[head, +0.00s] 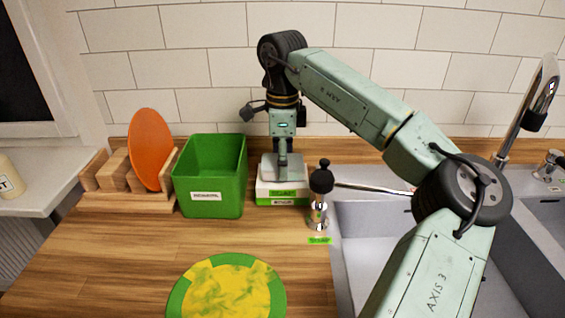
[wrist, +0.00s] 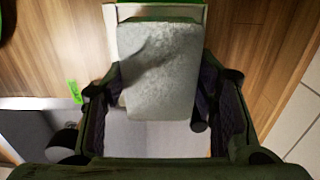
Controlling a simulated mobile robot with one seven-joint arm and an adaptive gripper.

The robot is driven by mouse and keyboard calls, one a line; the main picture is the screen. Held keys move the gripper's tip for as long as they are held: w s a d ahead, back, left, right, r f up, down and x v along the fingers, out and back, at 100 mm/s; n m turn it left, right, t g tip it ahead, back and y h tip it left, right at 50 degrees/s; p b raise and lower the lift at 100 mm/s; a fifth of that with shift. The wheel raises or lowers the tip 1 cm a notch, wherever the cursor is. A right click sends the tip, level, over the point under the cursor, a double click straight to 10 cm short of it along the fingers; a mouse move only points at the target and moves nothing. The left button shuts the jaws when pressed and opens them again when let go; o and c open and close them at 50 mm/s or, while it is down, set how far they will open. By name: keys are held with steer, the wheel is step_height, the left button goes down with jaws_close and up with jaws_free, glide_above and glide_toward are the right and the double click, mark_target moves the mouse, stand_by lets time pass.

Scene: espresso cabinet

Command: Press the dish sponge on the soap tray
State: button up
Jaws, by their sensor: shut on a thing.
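The dish sponge shows as a pale grey, rounded block (wrist: 158,65) between my finger pads in the wrist view. My gripper (head: 282,152) is shut on it and points down near the back wall. In the head view the grey sponge (head: 283,172) is small and partly hidden by the fingers. The soap tray (head: 283,197) is a low white box with a green labelled front, directly under the gripper. Its pale rim (wrist: 110,30) shows beside the sponge in the wrist view. The sponge's lower end seems at the tray, but I cannot tell how firmly it touches.
A green bin (head: 210,178) stands close left of the tray. A wooden rack (head: 120,185) holds an orange plate (head: 151,150). A chrome, black-topped item (head: 319,197) stands right of the tray, by the sink (head: 365,240). A green-rimmed yellow plate (head: 228,290) lies in front.

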steer(key=shift+r, duration=2.5)
